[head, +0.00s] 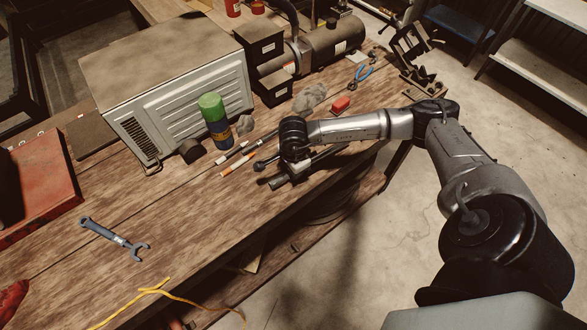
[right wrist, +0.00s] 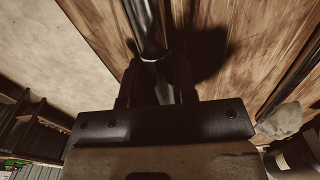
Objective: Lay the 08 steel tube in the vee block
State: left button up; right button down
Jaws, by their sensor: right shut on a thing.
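My right gripper (head: 296,168) is low over the near edge of the table, right of its middle. In the right wrist view its fingers (right wrist: 156,82) are shut on a dark grey steel tube (right wrist: 148,30), which runs away from between them over the wood. In the head view this tube (head: 276,183) shows beside and below the gripper, partly hidden by it. I cannot read its marking. A dark notched block (head: 425,84) at the table's far right end looks like the vee block; nothing visible lies in it. My left gripper is not in view.
Several thin tubes (head: 238,166) lie just left of the gripper. A wrench (head: 115,239) lies at left. The front-middle tabletop is clear.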

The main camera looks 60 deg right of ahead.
jog(key=c, duration=1.1)
grip_release()
jog(key=shift+o, duration=1.4)
notch_tip(320, 180, up, 14)
jog(key=shift+f, duration=0.1)
